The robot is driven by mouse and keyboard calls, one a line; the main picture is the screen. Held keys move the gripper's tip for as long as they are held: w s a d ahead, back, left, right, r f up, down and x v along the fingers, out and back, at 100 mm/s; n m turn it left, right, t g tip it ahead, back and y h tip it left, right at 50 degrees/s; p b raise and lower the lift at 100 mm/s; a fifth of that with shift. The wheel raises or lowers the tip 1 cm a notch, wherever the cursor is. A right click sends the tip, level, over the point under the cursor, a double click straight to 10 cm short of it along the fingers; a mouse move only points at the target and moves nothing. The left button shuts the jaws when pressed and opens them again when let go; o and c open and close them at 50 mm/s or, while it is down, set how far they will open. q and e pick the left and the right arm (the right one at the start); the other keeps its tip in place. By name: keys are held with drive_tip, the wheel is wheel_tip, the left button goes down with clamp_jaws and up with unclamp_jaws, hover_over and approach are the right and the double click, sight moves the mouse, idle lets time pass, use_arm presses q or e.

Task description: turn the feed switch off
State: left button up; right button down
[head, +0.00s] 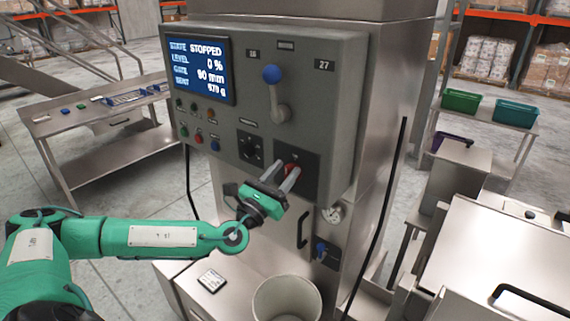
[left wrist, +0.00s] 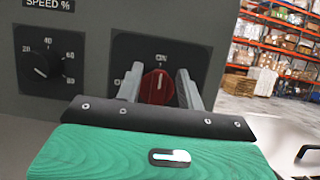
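The feed switch is a red rotary knob (head: 291,170) on a dark plate low on the grey control panel (head: 225,110). In the left wrist view the red knob (left wrist: 157,87) has its white mark pointing up, towards a label that seems to read ON; an O mark is at its left. My left gripper (head: 284,172) is at the panel, its two fingers on either side of the knob. In the left wrist view the fingers (left wrist: 159,88) stand apart with the knob between them; I cannot tell whether they touch it. My right gripper is not in view.
The screen (head: 198,68) reads STOPPED, level 0 %. A speed dial (head: 250,148) is left of the switch, a blue-topped lever (head: 275,90) above, several buttons at left. Below are a gauge (head: 333,213), a black handle (head: 303,229) and a bucket (head: 287,299).

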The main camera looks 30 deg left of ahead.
use_arm(q)
drive_tip(key=shift+w+r, duration=0.15)
drive_tip(key=shift+w, duration=0.2)
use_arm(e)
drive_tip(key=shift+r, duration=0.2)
use_arm(q)
drive_tip(key=shift+c, duration=0.2)
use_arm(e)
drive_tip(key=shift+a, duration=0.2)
use_arm(q)
clamp_jaws()
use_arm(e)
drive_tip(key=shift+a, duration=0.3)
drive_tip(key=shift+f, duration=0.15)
